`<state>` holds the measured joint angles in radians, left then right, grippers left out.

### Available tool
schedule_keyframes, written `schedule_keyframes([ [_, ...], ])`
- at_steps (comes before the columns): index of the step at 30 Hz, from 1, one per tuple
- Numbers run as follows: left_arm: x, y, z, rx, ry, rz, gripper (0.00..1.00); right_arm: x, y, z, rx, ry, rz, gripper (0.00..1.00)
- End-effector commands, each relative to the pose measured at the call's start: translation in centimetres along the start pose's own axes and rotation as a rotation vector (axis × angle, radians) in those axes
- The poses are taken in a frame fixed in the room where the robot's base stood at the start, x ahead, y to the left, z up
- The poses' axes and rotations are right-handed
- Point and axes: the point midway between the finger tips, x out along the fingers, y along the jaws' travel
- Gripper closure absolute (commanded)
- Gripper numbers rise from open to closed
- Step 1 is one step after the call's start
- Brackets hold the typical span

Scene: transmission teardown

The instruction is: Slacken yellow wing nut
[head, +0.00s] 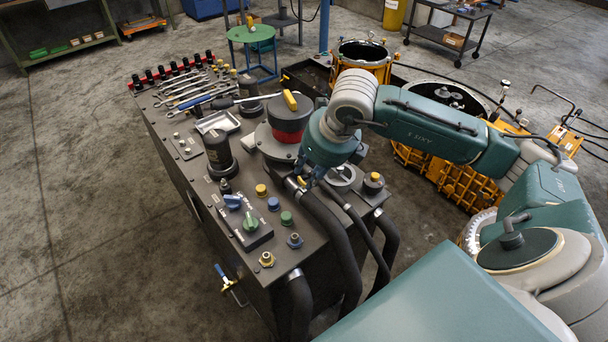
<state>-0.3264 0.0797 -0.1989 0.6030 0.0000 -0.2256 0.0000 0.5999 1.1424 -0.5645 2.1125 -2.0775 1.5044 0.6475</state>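My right gripper (305,173) reaches down over the bench's right part, with its fingers around or just above a small yellow piece (301,181). This piece looks like the yellow wing nut, beside the top of a thick black hose (325,220). The fingers are dark and small here, so I cannot tell whether they touch it or are closed on it. The gripper and wrist hide part of the area around it. My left gripper is not in view.
The dark bench (215,245) carries a red-and-black canister (290,118), a black cylinder (218,152), coloured knobs (250,223) and a row of wrenches (185,90). Black hoses hang over its front right. Orange machine housings (450,180) stand behind my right arm. Floor at left is clear.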

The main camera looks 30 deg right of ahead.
Motion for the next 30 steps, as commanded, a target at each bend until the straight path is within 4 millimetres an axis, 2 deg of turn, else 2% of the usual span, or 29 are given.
schedule_keyframes([
  [2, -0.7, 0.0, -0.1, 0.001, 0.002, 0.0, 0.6, 1.3, 0.1, 0.0, 0.002, 0.004, 0.002, 0.71],
  [6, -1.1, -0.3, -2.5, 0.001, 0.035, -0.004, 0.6, 3.2, 0.1, 0.1, 0.002, 0.002, 0.003, 0.71],
  [9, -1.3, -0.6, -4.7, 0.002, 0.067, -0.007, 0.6, 4.1, 0.1, 0.1, 0.0, 0.0, 0.003, 0.71],
  [12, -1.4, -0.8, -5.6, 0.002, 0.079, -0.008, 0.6, 4.5, 0.1, 0.1, 0.0, -0.001, 0.002, 0.71],
  [19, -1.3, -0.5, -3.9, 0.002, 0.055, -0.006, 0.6, 4.6, 0.1, 0.0, 0.0, -0.001, 0.002, 0.71],
  [20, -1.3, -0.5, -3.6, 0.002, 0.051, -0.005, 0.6, 4.6, 0.1, 0.0, 0.0, -0.001, 0.002, 0.73],
  [24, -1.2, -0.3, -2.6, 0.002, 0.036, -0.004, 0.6, 4.6, 0.1, 0.0, 0.0, -0.001, 0.002, 1.0],
  [30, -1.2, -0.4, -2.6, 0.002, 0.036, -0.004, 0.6, 4.6, 0.1, 0.0, -0.001, -0.001, 0.002, 1.0],
])
